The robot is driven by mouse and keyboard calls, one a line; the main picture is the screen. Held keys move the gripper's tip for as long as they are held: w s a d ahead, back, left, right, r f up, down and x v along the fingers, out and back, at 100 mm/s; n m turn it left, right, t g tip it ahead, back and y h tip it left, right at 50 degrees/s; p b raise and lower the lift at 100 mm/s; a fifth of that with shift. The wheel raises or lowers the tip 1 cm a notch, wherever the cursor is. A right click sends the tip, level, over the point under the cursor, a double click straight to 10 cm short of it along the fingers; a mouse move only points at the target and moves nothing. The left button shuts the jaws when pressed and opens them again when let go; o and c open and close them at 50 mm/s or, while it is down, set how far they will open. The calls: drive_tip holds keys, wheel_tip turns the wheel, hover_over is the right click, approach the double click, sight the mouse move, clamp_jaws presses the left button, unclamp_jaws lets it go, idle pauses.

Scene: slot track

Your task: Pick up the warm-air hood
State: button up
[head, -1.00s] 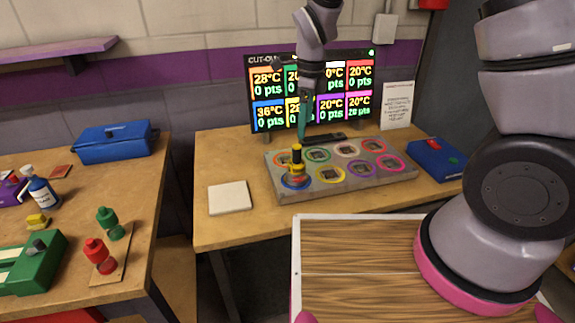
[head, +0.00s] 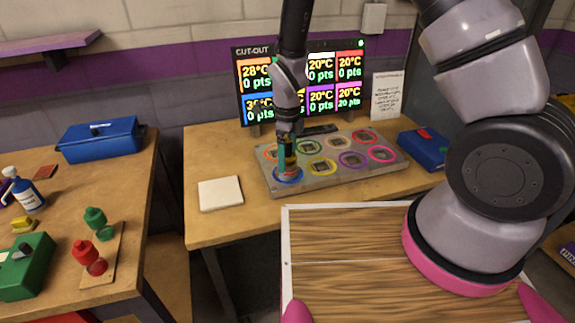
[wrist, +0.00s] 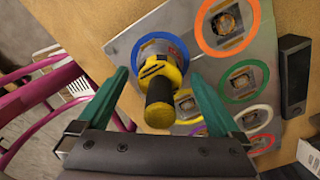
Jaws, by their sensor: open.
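My gripper (wrist: 159,82) is open, with one teal finger on each side of the hood and visible gaps on both sides. In the head view my gripper (head: 286,152) is down at the hood, which is mostly hidden behind the fingers.
The grey slot board (head: 330,182) has several coloured rings. A screen (head: 318,84) stands behind it. A white pad (head: 220,193) lies left of it, and a blue box (head: 424,146) right of it. A dark bar (wrist: 294,75) lies beside the board.

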drive_tip(key=shift+f, duration=0.5)
clamp_jaws()
drive_tip(key=shift+r, duration=0.15)
